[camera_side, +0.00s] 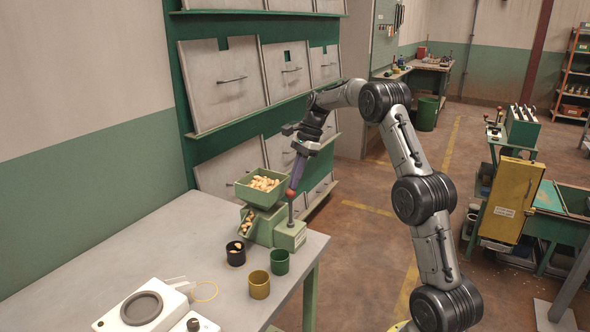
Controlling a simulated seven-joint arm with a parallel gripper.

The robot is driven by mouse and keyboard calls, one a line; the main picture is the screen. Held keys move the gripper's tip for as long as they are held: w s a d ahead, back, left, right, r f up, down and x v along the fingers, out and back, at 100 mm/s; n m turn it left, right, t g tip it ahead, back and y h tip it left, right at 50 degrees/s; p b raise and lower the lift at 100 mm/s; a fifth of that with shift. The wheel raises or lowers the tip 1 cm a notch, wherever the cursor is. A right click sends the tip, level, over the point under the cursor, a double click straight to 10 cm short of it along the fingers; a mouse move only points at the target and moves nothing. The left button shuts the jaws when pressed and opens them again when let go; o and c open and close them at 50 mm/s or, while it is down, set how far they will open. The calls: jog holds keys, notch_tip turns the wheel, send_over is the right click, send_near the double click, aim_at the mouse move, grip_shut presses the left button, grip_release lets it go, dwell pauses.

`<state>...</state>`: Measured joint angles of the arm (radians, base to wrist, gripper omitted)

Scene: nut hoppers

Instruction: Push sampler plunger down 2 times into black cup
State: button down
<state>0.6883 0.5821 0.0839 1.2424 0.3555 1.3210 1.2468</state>
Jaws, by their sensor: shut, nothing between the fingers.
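The green sampler (290,237) stands near the table's right edge, with nuts in its top hopper (245,191) and in its front chute. Its plunger (291,194) has a reddish knob on an upright rod at the right side. My gripper (294,184) points down with its fingers shut and empty, at the top of the knob. I cannot tell whether it touches the knob. The black cup (236,258) stands below the chute, and a few pale nuts show in its mouth.
A green cup (279,262) and a yellow cup (259,285) stand beside the black cup. The table's (110,260) left part is clear. Wall hoppers stand behind.

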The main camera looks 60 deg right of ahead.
jog(key=shift+s+f, duration=0.15)
jog(key=shift+f, duration=0.35)
jog(key=shift+r, duration=0.1)
jog(key=v, duration=1.4)
jog(key=shift+r, duration=0.45)
dwell(0.4)
